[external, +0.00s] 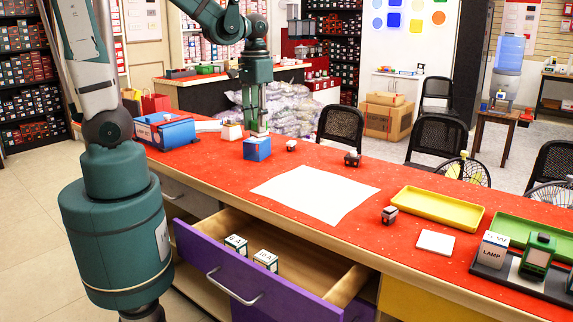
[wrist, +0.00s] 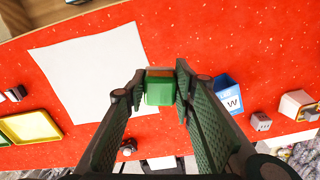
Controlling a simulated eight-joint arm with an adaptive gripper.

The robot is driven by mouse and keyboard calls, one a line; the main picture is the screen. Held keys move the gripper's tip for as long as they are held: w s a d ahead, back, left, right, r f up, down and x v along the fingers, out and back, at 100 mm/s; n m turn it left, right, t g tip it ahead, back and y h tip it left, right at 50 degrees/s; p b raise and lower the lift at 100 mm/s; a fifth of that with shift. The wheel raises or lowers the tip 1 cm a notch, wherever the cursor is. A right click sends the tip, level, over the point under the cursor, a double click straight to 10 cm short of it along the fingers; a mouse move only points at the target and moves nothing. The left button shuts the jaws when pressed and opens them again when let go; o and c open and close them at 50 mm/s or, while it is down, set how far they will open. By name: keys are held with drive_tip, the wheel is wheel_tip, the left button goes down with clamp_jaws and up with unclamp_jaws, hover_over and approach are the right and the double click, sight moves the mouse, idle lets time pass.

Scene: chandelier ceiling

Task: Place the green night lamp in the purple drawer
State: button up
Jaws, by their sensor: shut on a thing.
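My gripper (wrist: 160,86) is shut on a small green block (wrist: 159,92) with a brownish edge, held above the red table. I cannot tell whether this block is the night lamp. In the external view my gripper (external: 257,128) is just above the blue box (external: 257,149), and the held block is hard to make out. A green lamp-like thing (external: 538,255) stands at the far right beside a white box marked LAMP (external: 492,250). The purple drawer (external: 250,285) is pulled open below the table's front edge, with two white-and-green boxes (external: 265,260) inside.
White paper (external: 315,193) lies on the red table (external: 205,165). A yellow tray (external: 437,206), a green tray (external: 535,236) and small blocks are to the right. A blue toolbox-like case (external: 166,131) and a white box (external: 231,131) are to the left. The drawer's right part is clear.

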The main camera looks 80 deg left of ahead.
drive_tip(key=w+d+m+b, duration=0.1)
drive_tip(key=w+d+m, duration=0.1)
drive_tip(key=w+d, duration=0.5)
drive_tip(key=m+b, duration=0.4)
hover_over(296, 279)
drive_tip(key=d, duration=0.6)
wheel_tip(296, 279, down, 21)
drive_tip(key=shift+s+a+r, duration=0.15)
drive_tip(key=shift+s, duration=0.2)
idle(0.4)
drive_tip(key=shift+f+b, duration=0.9)
drive_tip(key=shift+f, duration=2)
drive_tip(key=shift+f, duration=0.1)
drive_tip(key=shift+f+b, duration=0.65)
drive_tip(key=shift+f, duration=1.35)
drive_tip(key=shift+f, duration=0.15)
